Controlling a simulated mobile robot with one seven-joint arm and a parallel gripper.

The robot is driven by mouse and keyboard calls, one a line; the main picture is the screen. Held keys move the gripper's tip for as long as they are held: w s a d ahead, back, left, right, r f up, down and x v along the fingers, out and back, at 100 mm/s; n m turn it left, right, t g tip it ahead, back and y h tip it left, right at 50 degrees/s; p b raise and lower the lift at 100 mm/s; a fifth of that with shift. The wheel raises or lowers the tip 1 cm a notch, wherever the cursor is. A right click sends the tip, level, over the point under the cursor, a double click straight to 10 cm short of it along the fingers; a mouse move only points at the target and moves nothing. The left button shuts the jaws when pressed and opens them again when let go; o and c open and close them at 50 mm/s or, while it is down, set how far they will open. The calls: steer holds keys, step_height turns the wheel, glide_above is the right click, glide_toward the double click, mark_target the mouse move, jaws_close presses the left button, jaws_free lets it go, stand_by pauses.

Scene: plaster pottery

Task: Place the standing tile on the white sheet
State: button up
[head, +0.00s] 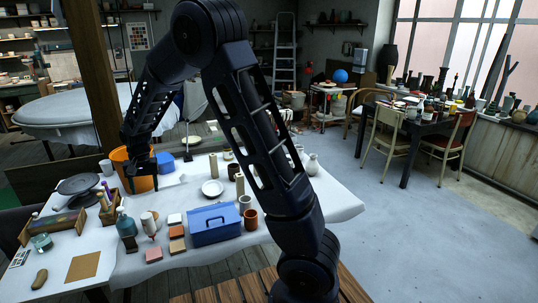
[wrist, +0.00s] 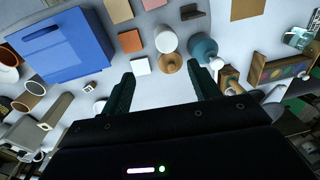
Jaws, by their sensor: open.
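A small dark brown piece (head: 130,244), which looks like the standing tile, is upright in front of the teal bottle (head: 125,223). In the wrist view the dark piece (wrist: 192,12) is near the top edge, beyond the teal bottle. I cannot tell a separate white sheet for certain; a white cloth (head: 215,262) covers the table, and a white square (head: 174,219) lies among the flat tiles. My gripper (head: 140,182) is above the table in front of the orange bucket (head: 145,160). In the wrist view my gripper (wrist: 164,88) is open, with nothing between its fingers.
Orange (head: 177,232) and pink (head: 154,254) tiles lie beside the blue box (head: 214,224). A white cup (wrist: 166,40) and a wooden piece (wrist: 171,63) are close ahead of my fingers.

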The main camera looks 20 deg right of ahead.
steer(key=s+d+r+t, duration=0.1)
steer(key=s+d+r, duration=0.3)
steer(key=d+r, duration=0.6)
steer(key=s+d+r+t, duration=0.1)
steer(key=s+d+r, duration=0.4)
steer(key=d, duration=0.9)
steer(key=s+d+r+t+h, duration=0.1)
steer(key=s+d+r+t, duration=0.1)
steer(key=s+d, duration=1.3)
steer(key=s+r, duration=0.1)
steer(key=s, duration=0.1)
steer(key=shift+s+r, duration=0.15)
steer(key=shift+s, duration=0.15)
